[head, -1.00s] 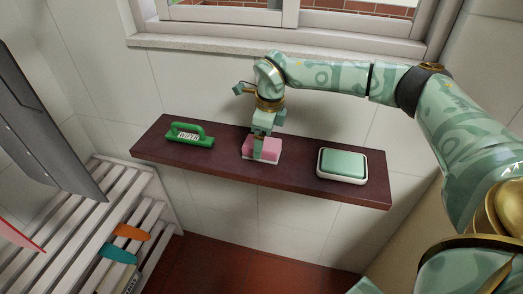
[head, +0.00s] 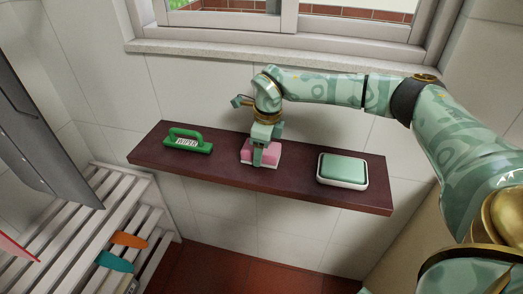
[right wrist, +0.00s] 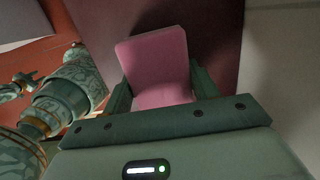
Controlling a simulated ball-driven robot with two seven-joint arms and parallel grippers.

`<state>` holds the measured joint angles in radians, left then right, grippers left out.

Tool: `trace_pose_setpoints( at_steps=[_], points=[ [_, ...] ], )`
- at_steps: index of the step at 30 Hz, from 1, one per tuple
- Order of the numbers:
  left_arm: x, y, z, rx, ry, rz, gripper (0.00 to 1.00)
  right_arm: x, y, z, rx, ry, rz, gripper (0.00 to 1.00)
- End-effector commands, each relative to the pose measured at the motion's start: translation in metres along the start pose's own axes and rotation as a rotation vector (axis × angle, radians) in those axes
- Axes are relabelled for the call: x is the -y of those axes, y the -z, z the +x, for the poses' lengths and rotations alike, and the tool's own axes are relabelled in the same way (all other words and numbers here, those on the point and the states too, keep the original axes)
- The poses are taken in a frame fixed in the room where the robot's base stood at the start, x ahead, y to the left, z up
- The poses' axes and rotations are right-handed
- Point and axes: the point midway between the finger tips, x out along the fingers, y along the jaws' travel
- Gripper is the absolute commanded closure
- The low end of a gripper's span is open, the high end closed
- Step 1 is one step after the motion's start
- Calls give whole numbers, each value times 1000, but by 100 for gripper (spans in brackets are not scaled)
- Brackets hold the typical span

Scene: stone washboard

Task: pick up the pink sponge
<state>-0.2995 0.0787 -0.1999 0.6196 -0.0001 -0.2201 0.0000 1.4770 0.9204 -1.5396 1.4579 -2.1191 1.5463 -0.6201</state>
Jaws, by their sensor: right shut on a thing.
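The pink sponge (head: 272,154) has a pale lower layer and is on the dark red-brown shelf (head: 220,166), between a green brush and a green soap block. My right gripper (head: 260,158) reaches down over it from above and hides part of it. In the right wrist view the sponge (right wrist: 157,62) sits between the two green fingers, and the right gripper (right wrist: 158,92) is shut on it. I cannot tell any gap between sponge and shelf. My left gripper does not show in the head view.
A green brush (head: 188,142) lies on the shelf to the left. A green block in a white dish (head: 342,170) is to the right. The tiled wall and window sill (head: 200,48) stand behind. A white slatted rack (head: 88,214) is at the lower left.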

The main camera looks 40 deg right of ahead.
Motion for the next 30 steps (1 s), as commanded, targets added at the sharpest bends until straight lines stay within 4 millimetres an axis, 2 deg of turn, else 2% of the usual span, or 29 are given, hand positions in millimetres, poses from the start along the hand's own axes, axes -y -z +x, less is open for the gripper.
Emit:
trace_pose_setpoints(
  at_steps=[5, 12, 15, 21, 25, 30],
  points=[
    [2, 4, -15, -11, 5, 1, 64, -2, -4, -34, 5, 3, -2, 62],
    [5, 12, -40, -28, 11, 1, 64, -51, 1, -94, 7, 4, -6, 62],
    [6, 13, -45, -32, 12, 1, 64, -80, 7, -104, 4, 1, -6, 62],
    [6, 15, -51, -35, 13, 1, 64, -119, 15, -120, 2, 1, -3, 62],
    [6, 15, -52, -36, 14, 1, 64, -132, 17, -125, 3, 1, -2, 62],
    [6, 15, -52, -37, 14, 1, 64, -136, 18, -126, 2, 1, 0, 62]
  ],
)
